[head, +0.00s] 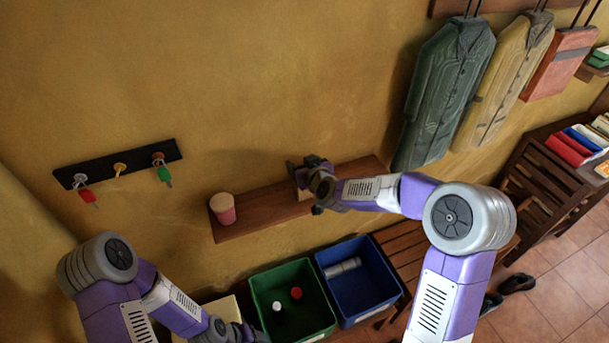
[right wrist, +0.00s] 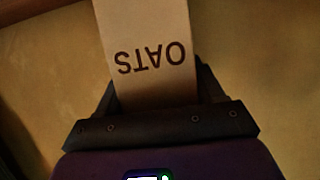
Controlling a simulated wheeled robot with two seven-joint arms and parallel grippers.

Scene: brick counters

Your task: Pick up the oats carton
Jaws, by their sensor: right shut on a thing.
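The oats carton (right wrist: 148,28) is a tan box with dark "OATS" lettering, upside down in the right wrist view. My right gripper (right wrist: 158,88) is shut on it, with a finger on each side. In the head view, my right gripper (head: 305,172) is at the wooden wall shelf (head: 268,203), and only a small pale part of the carton (head: 304,194) shows beneath it. I cannot tell whether the carton touches the shelf. My left gripper (head: 232,331) is low at the bottom edge, partly cut off, its jaws unclear.
A pink cup with a pale top (head: 223,209) stands at the shelf's left end. A green bin (head: 292,301) and a blue bin (head: 358,280) sit below. A key rack (head: 118,166) hangs at left; garments (head: 446,90) hang right of the shelf.

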